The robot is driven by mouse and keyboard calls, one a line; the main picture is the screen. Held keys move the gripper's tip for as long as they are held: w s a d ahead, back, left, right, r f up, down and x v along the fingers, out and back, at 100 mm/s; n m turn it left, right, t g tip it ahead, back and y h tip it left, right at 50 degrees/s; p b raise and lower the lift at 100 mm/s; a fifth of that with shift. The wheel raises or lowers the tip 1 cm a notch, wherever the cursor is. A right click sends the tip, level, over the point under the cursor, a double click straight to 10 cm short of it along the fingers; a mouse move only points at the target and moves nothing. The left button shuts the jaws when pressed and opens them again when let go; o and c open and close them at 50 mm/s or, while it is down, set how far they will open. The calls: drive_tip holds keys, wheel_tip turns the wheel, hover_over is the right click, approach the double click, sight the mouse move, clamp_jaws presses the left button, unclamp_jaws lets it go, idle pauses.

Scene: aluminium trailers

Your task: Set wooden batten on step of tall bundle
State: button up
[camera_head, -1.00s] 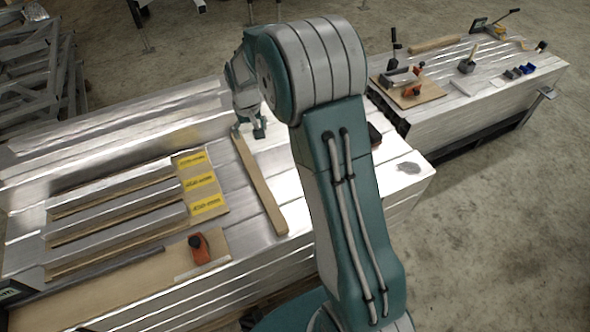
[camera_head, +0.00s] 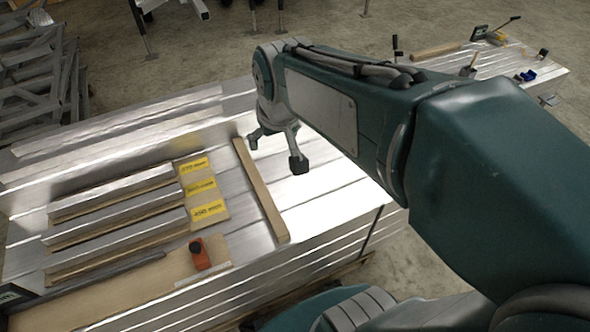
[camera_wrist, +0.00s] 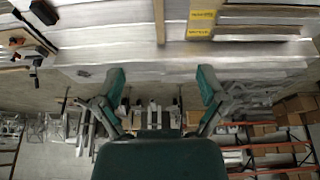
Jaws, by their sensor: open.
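The wooden batten (camera_head: 262,190) is a long, narrow, light brown bar. It lies on the bright top of the aluminium bundle (camera_head: 330,195), running from near the back toward the front edge. Its far end is near a raised back layer (camera_head: 120,130); I cannot tell if they touch. My gripper (camera_head: 276,151) is open and empty, its fingers spread to the right of the batten's far half, apart from it. In the wrist view, the batten (camera_wrist: 160,20) is beyond the spread fingers (camera_wrist: 160,82), at the top middle.
Yellow-labelled boards with metal strips (camera_head: 120,205) lie left of the batten. An orange-and-black tool (camera_head: 199,254) is on a brown board near the front. A second bundle with tools (camera_head: 510,58) stands at the back right. Grey metal frames (camera_head: 35,80) are at far left.

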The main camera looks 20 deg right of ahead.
drive_tip(key=s+t, duration=0.1)
drive_tip(key=s, duration=1)
drive_tip(key=shift+s+a+r, duration=0.15)
drive_tip(key=shift+s+r, duration=0.05)
drive_tip(key=shift+r, duration=0.05)
